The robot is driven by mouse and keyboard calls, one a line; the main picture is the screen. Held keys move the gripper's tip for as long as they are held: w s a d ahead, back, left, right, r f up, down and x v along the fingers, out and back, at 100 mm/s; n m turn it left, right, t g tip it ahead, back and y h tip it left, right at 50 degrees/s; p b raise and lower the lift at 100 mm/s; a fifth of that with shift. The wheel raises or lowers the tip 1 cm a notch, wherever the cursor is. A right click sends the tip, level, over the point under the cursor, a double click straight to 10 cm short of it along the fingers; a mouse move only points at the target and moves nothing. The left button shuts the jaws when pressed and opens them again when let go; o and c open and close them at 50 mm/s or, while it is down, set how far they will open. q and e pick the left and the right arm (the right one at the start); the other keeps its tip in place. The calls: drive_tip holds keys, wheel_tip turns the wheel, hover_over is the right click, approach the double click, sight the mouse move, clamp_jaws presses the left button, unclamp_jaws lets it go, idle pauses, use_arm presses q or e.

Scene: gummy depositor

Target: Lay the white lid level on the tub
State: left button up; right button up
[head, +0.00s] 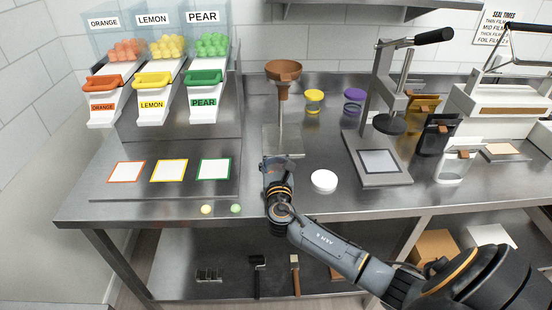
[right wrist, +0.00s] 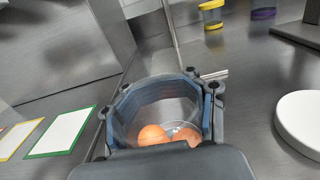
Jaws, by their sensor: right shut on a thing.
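The white lid (head: 324,181) lies flat on the steel counter, right of my right gripper (head: 276,165). It also shows at the right edge of the right wrist view (right wrist: 302,122). My right gripper is shut around a clear tub (right wrist: 165,97), which sits between the fingers with its top uncovered. Orange balls (right wrist: 152,134) lie inside the tub. In the head view my gripper and wrist hide most of the tub; I cannot tell whether its base touches the counter. My left gripper is not in view.
A brown funnel (head: 283,70) on a stand is behind the gripper. A press (head: 380,162) stands right of the lid. Colour-framed white pads (head: 168,170) lie to the left, and two small balls (head: 206,209) near the front edge. Counter around the lid is clear.

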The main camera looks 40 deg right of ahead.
drive_tip(key=shift+f, duration=0.15)
drive_tip(key=o, duration=1.7)
drive_tip(key=shift+c, duration=0.2)
drive_tip(key=shift+r, duration=0.2)
drive_tip(key=shift+s+a+f, duration=0.15)
drive_tip(key=shift+s+a, duration=0.05)
drive_tip(key=shift+s, duration=0.1)
drive_tip(key=b+v, duration=0.1)
drive_tip(key=v, duration=1)
drive_tip(key=shift+s+a, duration=0.1)
drive_tip(key=shift+s, duration=0.05)
